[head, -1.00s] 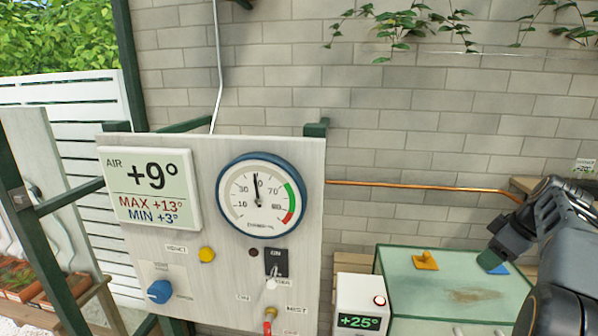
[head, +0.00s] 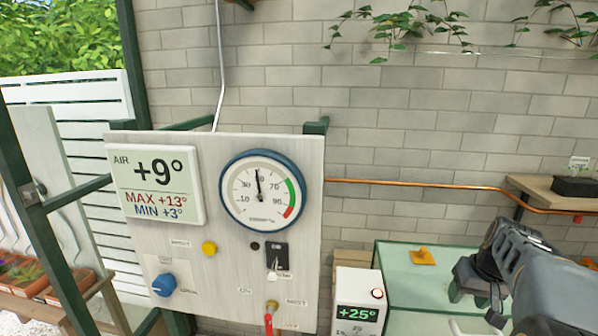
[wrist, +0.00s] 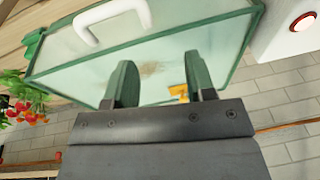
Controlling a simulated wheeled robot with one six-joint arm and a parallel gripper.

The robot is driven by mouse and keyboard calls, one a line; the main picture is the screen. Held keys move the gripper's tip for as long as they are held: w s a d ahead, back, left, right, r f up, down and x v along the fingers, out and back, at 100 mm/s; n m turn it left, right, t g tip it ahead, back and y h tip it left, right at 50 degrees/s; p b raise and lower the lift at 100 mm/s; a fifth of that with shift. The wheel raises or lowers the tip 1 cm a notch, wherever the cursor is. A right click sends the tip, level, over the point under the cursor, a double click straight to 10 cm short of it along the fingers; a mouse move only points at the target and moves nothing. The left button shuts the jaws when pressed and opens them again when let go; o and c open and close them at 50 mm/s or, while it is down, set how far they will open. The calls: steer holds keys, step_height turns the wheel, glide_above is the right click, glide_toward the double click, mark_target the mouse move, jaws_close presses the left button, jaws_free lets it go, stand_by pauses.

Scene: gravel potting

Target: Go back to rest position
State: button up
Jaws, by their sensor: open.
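My gripper (wrist: 158,72) is open in the wrist view, its two green fingers apart with nothing between them. Its fingers point toward the green-framed glass case (wrist: 52,68), and an orange piece (wrist: 178,90) shows close beside the right finger. In the head view my gripper (head: 468,288) is over the glass case (head: 392,262), to the right of the orange piece (head: 422,257). My arm hides the right part of the case there. I cannot tell whether a finger touches the case.
A panel (head: 220,270) with gauge, display and switches stands left of the case. A white box (head: 358,300) reading +25° is beside it. A wooden shelf (head: 540,186) with a dark tray and a copper pipe (head: 420,184) are behind. A white handle (wrist: 112,20) crosses the case.

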steer(key=s+a+f+n, duration=0.1)
steer(key=s+a, duration=0.2)
steer(key=a, duration=0.4)
steer(key=s+a+f+n+t, duration=0.1)
steer(key=s+a, duration=0.2)
steer(key=a, duration=0.4)
steer(key=s+a+f, duration=0.1)
steer(key=s+a, duration=0.3)
steer(key=a, duration=0.3)
steer(key=shift+a+f+n+h, duration=0.2)
steer(key=shift+n+h, duration=0.1)
steer(key=shift+n, duration=0.1)
steer(key=shift+c, duration=0.4)
